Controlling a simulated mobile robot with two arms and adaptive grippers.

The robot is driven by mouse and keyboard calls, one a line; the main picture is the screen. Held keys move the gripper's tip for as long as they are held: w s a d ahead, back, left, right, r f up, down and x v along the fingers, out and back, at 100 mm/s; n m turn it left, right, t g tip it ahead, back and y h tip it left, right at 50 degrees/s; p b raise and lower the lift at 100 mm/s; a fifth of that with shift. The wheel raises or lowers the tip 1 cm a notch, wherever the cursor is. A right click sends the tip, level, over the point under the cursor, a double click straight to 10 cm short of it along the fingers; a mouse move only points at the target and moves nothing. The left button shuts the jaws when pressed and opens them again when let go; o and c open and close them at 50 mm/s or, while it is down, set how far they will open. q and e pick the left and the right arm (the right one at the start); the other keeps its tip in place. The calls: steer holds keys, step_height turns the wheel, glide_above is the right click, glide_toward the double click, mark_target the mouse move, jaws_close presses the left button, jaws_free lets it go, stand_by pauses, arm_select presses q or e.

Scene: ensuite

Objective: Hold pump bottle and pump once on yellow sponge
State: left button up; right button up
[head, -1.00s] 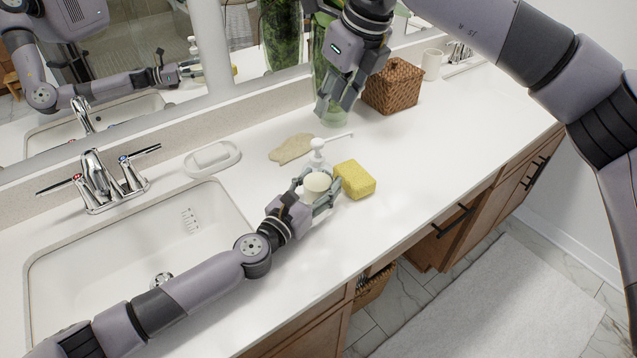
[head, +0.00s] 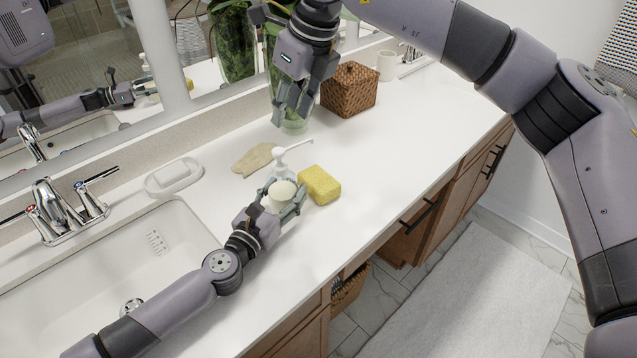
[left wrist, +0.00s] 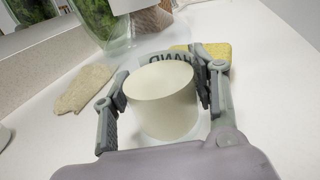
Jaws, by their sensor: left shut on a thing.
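The pump bottle (head: 280,160) has a white pump head with a long spout pointing right, and a pale cream body. My left gripper (head: 284,198) is shut around the body. The yellow sponge (head: 320,185) lies on the counter just right of the bottle. It shows partly behind the right finger in the left wrist view (left wrist: 217,52). My right gripper (head: 291,112) hangs above and behind the bottle, fingers apart, empty.
A beige cloth-like piece (head: 255,158) and a soap dish (head: 174,178) lie left of the bottle. A green plant vase (head: 293,124) stands behind my right gripper, near a wicker basket (head: 350,90) and cup (head: 386,66). The sink (head: 110,270) is left; the counter at right is clear.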

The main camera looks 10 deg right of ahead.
steer(key=shift+c, duration=0.2)
steer(key=shift+c, duration=1.3)
steer(key=shift+a+n, duration=0.1)
steer(key=shift+n, duration=0.7)
steer(key=shift+c, duration=0.7)
steer(key=n, duration=0.5)
steer(key=shift+w+a+t+h, duration=0.25)
steer(key=shift+w+t+h, duration=0.05)
jaws_close()
steer(key=shift+w+a+f+n+t+h, duration=0.3)
steer(key=shift+f+n, duration=0.8)
steer(key=shift+n, duration=2.55)
steer(key=shift+w+a+f+n+t+h, duration=0.1)
steer(key=shift+w+a+f+n+h, duration=0.65)
steer(key=shift+n, duration=2.85)
steer(key=shift+s+d+f+n+t+y, duration=0.15)
steer(key=shift+f+n, duration=1.3)
steer(key=shift+n, duration=2.2)
steer(key=shift+a, duration=0.1)
